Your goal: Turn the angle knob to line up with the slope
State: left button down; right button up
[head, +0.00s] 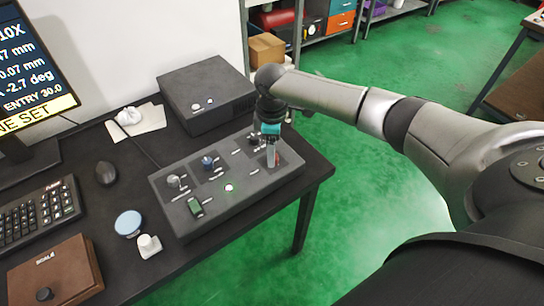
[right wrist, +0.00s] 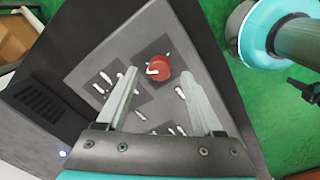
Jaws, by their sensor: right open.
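The dark control box (head: 180,226) lies on the black desk, with several knobs on its sloping top. A red knob (right wrist: 159,70) with a white pointer mark shows in the right wrist view. My right gripper (right wrist: 160,74) is open, its two fingertips on either side of the red knob in the picture; I cannot tell whether they touch it. In the head view my right gripper (head: 271,158) points down at the box's right end and mostly hides the knob there. A silver knob (head: 174,181) and a blue knob (head: 208,162) stand further left. My left gripper is not in view.
The monitor (head: 30,65) at the left shows "-2.7 deg" and "ENTRY 30.0". A black case (head: 207,85) stands behind the control box. A mouse (head: 106,173), a keyboard (head: 40,212) and a brown box (head: 55,270) are at the left. Green floor is open beyond the desk's right edge.

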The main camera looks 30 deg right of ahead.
jog(key=shift+f, duration=1.05)
grip_shut()
